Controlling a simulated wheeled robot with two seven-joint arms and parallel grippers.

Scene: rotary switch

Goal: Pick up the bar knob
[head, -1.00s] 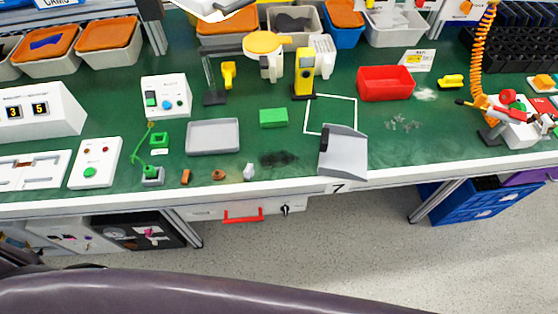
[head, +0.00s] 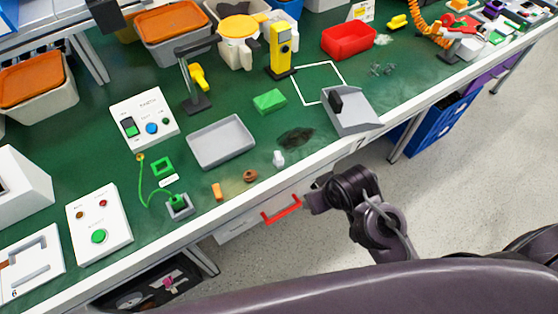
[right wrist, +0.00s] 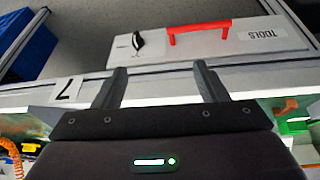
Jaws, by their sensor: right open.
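Three small loose pieces lie near the front edge of the green bench: an orange bar-shaped piece (head: 216,191), a brown round piece (head: 250,176) and a whitish upright piece (head: 278,158). I cannot tell for certain which is the bar knob; the orange one is the most bar-like. A white switch box (head: 152,107) with a blue knob stands behind them. My right gripper (head: 309,193) is in front of the bench edge, right of the pieces. In the right wrist view the right gripper (right wrist: 161,78) is open and empty, facing the bench front. My left gripper is not seen.
A drawer front with a red handle (head: 282,209) hangs under the bench; it also shows in the wrist view (right wrist: 200,28). A grey tray (head: 220,142), a green block (head: 269,101) and a grey scoop (head: 352,110) stand behind the pieces. A button panel (head: 98,221) is at left.

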